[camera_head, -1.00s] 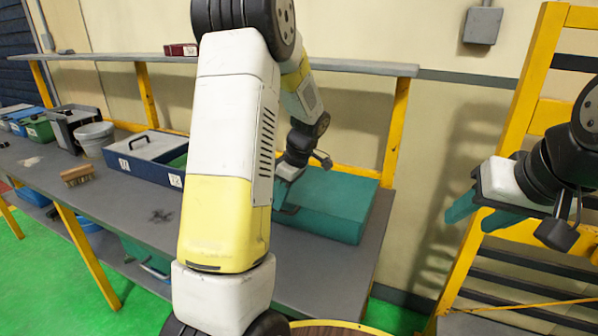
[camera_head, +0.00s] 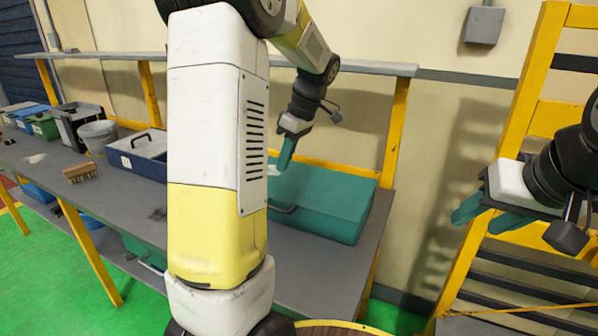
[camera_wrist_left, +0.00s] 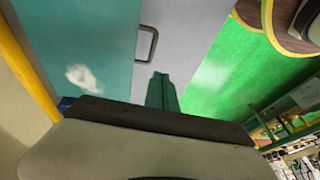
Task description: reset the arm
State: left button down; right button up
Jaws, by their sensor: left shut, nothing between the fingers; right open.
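My left gripper (camera_head: 285,158) is shut and empty, its green fingers pointing down just above the left back part of the teal toolbox (camera_head: 325,203) on the workbench. In the left wrist view its shut fingers (camera_wrist_left: 161,90) show in front of the grey bench top, with the teal box and its handle (camera_wrist_left: 147,43) beyond. My left arm's white and yellow link stands large in the middle of the head view and hides part of the bench. My right gripper (camera_head: 476,215) is open and empty at the right, in front of the yellow rack.
The grey workbench (camera_head: 310,262) runs along the wall under a shelf (camera_head: 345,68). A blue box (camera_head: 140,160), a brush (camera_head: 80,173), a grey bucket (camera_head: 97,136) and several bins stand on its left. A yellow rack (camera_head: 520,120) stands at right. A round wooden surface (camera_head: 335,328) lies at the bottom.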

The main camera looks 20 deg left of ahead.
pick_arm(q)
jog(key=s+d+r+m+t+h, duration=0.2)
jog(key=s+d+m, duration=0.3)
jog(key=s+m, duration=0.3)
jog(key=s+d+r+m+t+h, duration=0.3)
jog(key=s+d+m+t, duration=0.2)
jog(key=s+m, duration=0.4)
jog(key=shift+s+d+r+h, duration=0.35)
jog(key=shift+s+d, duration=0.25)
jog(key=shift+s, duration=0.6)
